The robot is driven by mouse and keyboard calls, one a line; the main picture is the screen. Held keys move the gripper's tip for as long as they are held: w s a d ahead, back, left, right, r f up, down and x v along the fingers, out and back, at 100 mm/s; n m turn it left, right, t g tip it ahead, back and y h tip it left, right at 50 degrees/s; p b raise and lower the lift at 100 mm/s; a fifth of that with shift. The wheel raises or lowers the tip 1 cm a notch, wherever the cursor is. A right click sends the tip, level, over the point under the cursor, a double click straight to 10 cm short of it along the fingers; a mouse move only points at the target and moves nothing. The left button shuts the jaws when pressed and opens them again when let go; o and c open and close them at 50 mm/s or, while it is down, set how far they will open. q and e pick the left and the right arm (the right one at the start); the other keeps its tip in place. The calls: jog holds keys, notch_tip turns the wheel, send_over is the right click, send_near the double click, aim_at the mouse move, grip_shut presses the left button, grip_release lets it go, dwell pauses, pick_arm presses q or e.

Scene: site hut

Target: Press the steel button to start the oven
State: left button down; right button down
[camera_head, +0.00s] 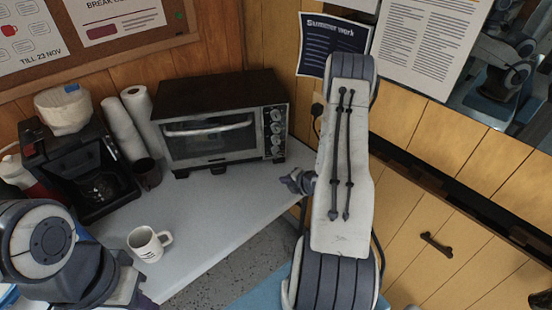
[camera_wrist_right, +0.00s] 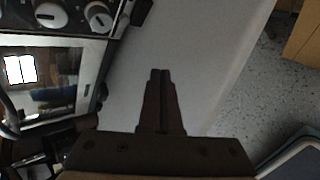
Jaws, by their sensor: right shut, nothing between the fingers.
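The toaster oven (camera_head: 210,138) stands at the back of the grey counter, with a dark top, a glass door and a steel control panel (camera_head: 264,139) on its right side. Several round knobs run down this panel; two knobs (camera_wrist_right: 98,16) also show in the right wrist view. I cannot make out the steel button clearly from the knobs. My right gripper (camera_head: 287,182) is shut and empty, in front of the oven's lower right corner and apart from it. In the right wrist view its fingertips (camera_wrist_right: 160,73) touch each other over the counter. My left gripper is not seen.
A white mug (camera_head: 147,244) stands on the counter (camera_head: 215,205) near its front edge. A coffee maker (camera_head: 80,165), a dark cup (camera_head: 147,174) and paper rolls (camera_head: 124,128) stand left of the oven. The counter before the oven is clear.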

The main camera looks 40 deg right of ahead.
aim_at(275, 158)
jog(key=w+d, duration=0.1)
jog(key=w, duration=0.3)
jog(key=w+d, duration=0.1)
jog(key=w, duration=0.1)
jog(key=shift+w+d, duration=0.1)
jog(key=shift+d, duration=0.25)
jog(key=shift+w+d, duration=0.25)
jog(key=shift+w, duration=0.2)
dwell(1.4)
jog(key=shift+w+d+b, duration=0.1)
jog(key=shift+w+b, duration=0.2)
jog(key=shift+b, duration=0.05)
jog(key=shift+w+d, duration=0.2)
jog(key=shift+w, duration=0.2)
dwell(0.5)
jog(key=shift+s, duration=0.1)
jog(key=shift+s+a+b, duration=0.3)
jog(key=shift+s+b, duration=0.1)
jog(key=shift+s, duration=0.25)
